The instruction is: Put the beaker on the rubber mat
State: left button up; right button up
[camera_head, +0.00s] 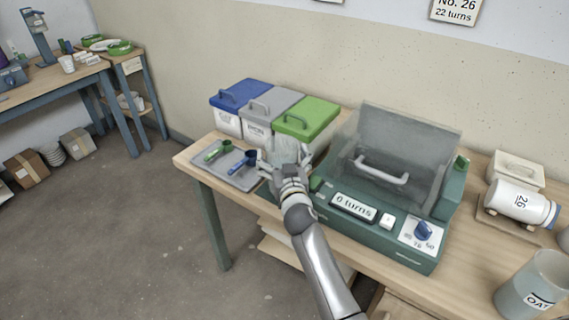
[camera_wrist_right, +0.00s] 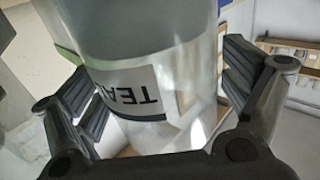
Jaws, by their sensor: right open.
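A clear beaker (camera_wrist_right: 150,35) with a white label, upside down in the right wrist view and reading "TEA", fills the space between my right gripper's fingers. In the head view the beaker (camera_head: 284,149) stands in front of the green-lidded bucket, partly hidden by the gripper. My right gripper (camera_head: 285,166) is open with a finger on each side of it; a gap shows at the right finger. A flat grey slab (camera_head: 243,182) at the table's left end holds a green scoop and a blue scoop; I cannot tell if it is the rubber mat. My left gripper is out of view.
Buckets with blue (camera_head: 239,94), grey (camera_head: 272,104) and green (camera_head: 307,118) lids stand behind the beaker. A green machine (camera_head: 380,233) with a grey hood and "0 turns" display stands close right. Another beaker (camera_head: 530,284) labelled "OAT" and a jar (camera_head: 520,203) marked 26 are farther right.

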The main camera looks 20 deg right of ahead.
jog(key=shift+s, duration=0.35)
jog(key=s+a, duration=0.1)
jog(key=s, duration=1)
jog(key=shift+a+b, duration=0.25)
jog(key=shift+b, duration=0.15)
jog(key=shift+s+r, duration=0.1)
